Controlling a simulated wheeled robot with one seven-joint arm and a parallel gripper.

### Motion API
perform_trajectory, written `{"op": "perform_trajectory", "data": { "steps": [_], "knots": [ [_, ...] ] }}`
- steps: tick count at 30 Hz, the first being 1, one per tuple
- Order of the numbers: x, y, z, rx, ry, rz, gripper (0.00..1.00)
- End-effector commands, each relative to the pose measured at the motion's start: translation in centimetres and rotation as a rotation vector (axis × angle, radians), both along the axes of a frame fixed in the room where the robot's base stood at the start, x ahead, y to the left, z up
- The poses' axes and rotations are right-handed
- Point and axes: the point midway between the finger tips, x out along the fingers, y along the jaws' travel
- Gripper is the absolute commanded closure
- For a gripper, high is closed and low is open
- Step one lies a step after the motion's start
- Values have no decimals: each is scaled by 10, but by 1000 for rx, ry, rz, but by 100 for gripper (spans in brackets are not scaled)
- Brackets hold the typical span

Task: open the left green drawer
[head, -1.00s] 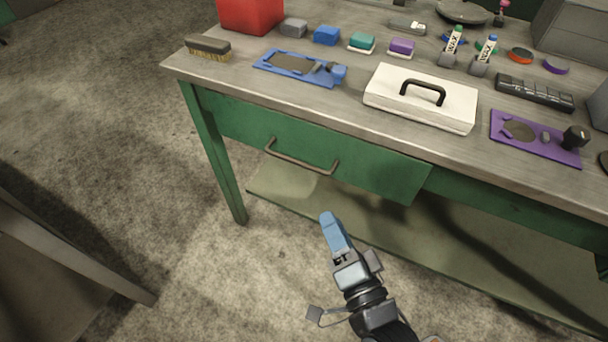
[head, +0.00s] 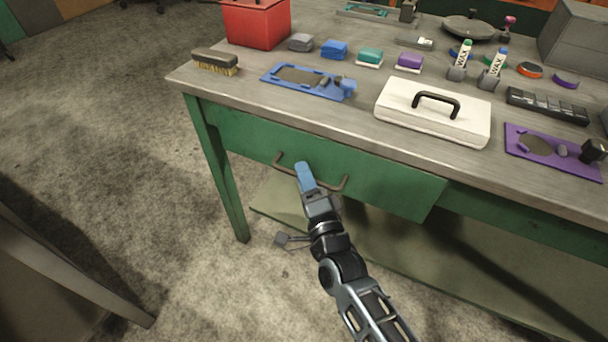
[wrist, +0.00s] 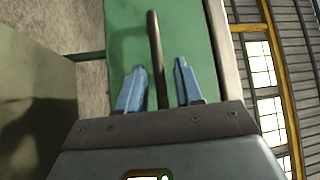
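The left green drawer (head: 395,188) is set under the workbench top, and its front looks flush with the bench frame. Its handle is a dark metal bar (head: 333,187). My gripper (head: 303,168) is in front of the middle of the handle in the head view and covers part of it. In the wrist view, my gripper (wrist: 158,80) has its two blue fingers apart, with the handle bar (wrist: 156,50) running between them. A gap shows on each side of the bar, so the fingers are not closed on it.
The workbench top (head: 340,110) holds a white case (head: 430,120), a blue plate (head: 300,80), a brush (head: 215,62) and a red box (head: 257,25). A green leg (head: 222,180) stands left of the drawer. A lower shelf (head: 420,245) lies beneath. Open floor is at left.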

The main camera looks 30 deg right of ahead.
Motion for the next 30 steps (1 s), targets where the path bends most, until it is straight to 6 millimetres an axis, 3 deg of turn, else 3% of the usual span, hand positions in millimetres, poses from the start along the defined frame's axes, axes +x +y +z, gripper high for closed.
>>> {"op": "perform_trajectory", "data": {
  "steps": [10, 21, 30],
  "knots": [
    [5, -1, 0, 0, 1, 1, 65],
    [5, -1, 0, -1, 1, 1, 99],
    [5, -1, 0, -1, 1, 1, 100]
  ]
}}
